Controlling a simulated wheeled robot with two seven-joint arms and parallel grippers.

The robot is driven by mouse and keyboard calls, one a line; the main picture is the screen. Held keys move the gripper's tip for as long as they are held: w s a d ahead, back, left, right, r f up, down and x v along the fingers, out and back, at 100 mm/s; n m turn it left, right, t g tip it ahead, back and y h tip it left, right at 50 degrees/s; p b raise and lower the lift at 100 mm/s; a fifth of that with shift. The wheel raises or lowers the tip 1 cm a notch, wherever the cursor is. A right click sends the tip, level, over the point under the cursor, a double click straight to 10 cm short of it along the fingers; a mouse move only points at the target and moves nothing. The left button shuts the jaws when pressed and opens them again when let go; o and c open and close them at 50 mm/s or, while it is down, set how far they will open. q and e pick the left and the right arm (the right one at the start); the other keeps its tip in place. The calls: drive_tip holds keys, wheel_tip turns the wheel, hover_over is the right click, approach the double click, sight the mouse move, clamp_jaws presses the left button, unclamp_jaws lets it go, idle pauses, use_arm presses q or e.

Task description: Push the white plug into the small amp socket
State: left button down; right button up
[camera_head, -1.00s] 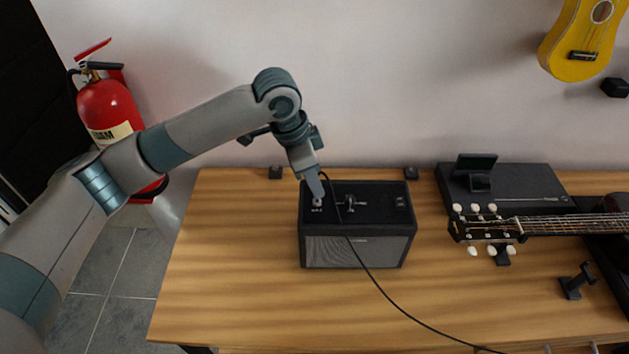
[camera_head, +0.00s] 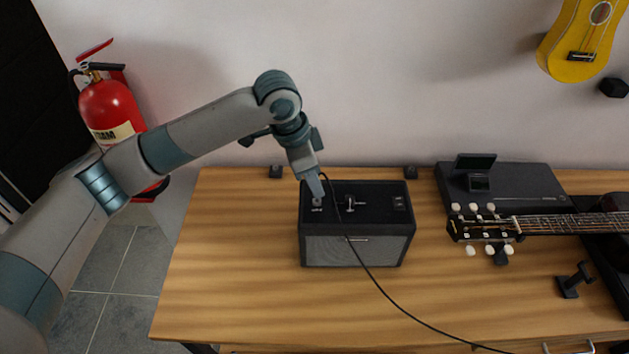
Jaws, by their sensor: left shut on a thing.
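The small amp (camera_head: 352,250) is a black box with a grey front grille, upright on the wooden table. Its black top panel carries small fittings and a pale label near the left end. My left gripper (camera_head: 317,194) points down at the left end of that panel. It is shut, with its fingertips at or just above the panel. The white plug is hidden by the fingers or too small to make out, and so is the socket. A black cable (camera_head: 398,307) runs from beside the gripper over the amp's front and across the table. My right gripper is not in view.
A black guitar headstock (camera_head: 484,228) with white pegs lies right of the amp. A flat black case (camera_head: 520,184) stands behind it. A small black stand (camera_head: 573,281) is at the right. A red fire extinguisher (camera_head: 110,108) is at the left. The table's front left is clear.

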use_arm(q)
drive_tip(key=shift+s+f, duration=0.1)
drive_tip(key=shift+f, duration=1.15)
idle(0.7)
drive_tip(key=c, duration=1.7)
unclamp_jaws()
drive_tip(key=shift+o, duration=0.2)
drive_tip(key=shift+r+b, duration=0.2)
drive_tip(key=shift+b, duration=0.1)
drive_tip(key=w+b+v, duration=0.1)
drive_tip(key=b+v, duration=0.3)
drive_tip(key=v, duration=1.3)
drive_tip(key=shift+s, duration=0.35)
drive_tip(key=shift+a+f, duration=0.1)
drive_tip(key=shift+a, duration=0.05)
